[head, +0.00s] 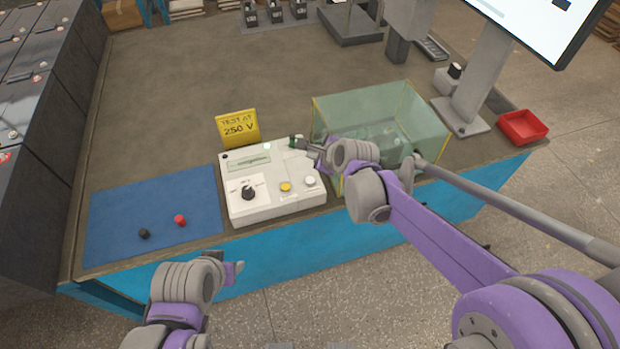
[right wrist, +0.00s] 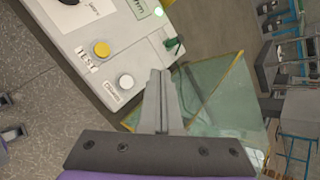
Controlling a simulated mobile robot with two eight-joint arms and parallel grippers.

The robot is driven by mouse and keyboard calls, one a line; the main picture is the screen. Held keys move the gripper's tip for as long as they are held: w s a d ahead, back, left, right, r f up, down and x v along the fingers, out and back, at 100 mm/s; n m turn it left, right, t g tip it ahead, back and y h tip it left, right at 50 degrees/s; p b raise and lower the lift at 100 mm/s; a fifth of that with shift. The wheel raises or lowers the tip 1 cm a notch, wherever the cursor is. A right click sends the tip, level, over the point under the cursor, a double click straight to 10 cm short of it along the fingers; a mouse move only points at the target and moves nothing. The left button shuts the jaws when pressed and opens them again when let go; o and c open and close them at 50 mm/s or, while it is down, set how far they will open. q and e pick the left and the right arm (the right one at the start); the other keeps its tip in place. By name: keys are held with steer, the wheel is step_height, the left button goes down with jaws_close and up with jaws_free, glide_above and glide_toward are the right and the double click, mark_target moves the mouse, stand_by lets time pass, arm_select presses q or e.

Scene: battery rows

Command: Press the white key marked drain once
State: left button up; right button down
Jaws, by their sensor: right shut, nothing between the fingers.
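A white tester box (head: 276,204) stands near the table's front edge. Its white round key (head: 310,181) sits at the front right, beside a yellow key (head: 286,187). In the right wrist view the white key (right wrist: 126,82) has a small label under it, too small to read surely, and the yellow key (right wrist: 101,48) is marked TEST. My right gripper (head: 297,143) is shut and empty, above the box's right side; in the right wrist view its fingertips (right wrist: 159,74) are to the right of the white key, apart from it in the picture. My left gripper (head: 236,270) is in front of the table; its jaws are unclear.
A clear green-tinted box (head: 425,124) with yellow edges stands right of the tester. A yellow sign (head: 238,128) reading TEST AT 250 V stands behind it. A blue mat (head: 120,210) with a black and a red plug lies left. A red tray (head: 523,127) is far right.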

mark_target(313, 182)
step_height(313, 182, down, 9)
steer(key=b, duration=0.6)
steer(key=shift+r, duration=0.1)
stand_by(1.9)
steer(key=shift+f+b, duration=0.35)
steer(key=shift+f, duration=0.05)
steer(key=shift+f+b, duration=0.3)
steer(key=shift+f, duration=0.1)
stand_by(0.5)
steer(key=shift+r, duration=0.1)
steer(key=shift+r+p, duration=0.6)
steer(key=shift+r, duration=0.1)
steer(key=shift+r, duration=0.1)
